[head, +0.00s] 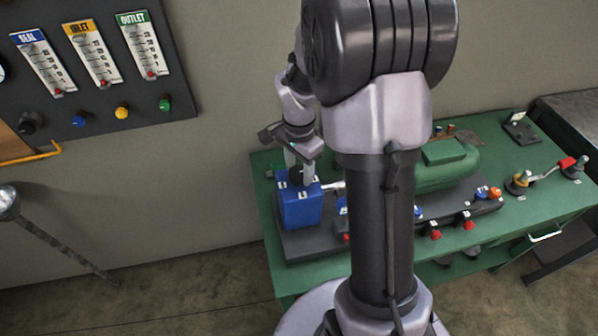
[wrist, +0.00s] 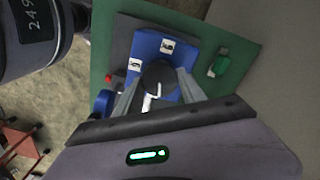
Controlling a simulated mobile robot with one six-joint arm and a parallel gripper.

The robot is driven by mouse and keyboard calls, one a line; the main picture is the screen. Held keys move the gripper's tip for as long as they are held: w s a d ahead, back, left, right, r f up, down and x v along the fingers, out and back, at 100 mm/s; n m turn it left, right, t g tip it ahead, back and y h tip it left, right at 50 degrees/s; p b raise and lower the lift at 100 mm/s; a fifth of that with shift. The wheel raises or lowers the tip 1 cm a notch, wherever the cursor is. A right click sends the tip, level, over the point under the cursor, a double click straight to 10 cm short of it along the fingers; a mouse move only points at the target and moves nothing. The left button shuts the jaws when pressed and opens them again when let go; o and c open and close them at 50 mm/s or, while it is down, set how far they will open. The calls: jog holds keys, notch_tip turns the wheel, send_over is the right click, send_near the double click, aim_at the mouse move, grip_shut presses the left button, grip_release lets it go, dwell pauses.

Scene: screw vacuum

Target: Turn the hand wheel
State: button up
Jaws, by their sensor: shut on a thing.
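The hand wheel looks like a small black round part on top of a blue box (head: 300,206); it shows in the head view (head: 296,175) and in the wrist view (wrist: 158,76). My gripper (head: 297,174) reaches down from above at the box's top. In the wrist view, the two grey fingers of my gripper (wrist: 157,86) stand on either side of the black part and are shut on it. A pale bar (wrist: 150,101) shows at its near side. The fingers partly hide the wheel, so its turn angle is unclear.
The blue box stands at the left end of a green table (head: 268,222). A green tank (head: 447,168) and several red knobs are to the right, partly behind my arm. A wall panel (head: 105,105) with three gauges hangs at the left. Floor at lower left is open.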

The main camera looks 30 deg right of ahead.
aim_at(299, 172)
jog(key=shift+m+b, duration=0.55)
jog(key=shift+m, duration=0.75)
jog(key=o, duration=1.4)
jog(key=shift+c, duration=0.2)
notch_tip(299, 172, up, 18)
jog(key=p, duration=0.5)
jog(key=shift+f, duration=0.25)
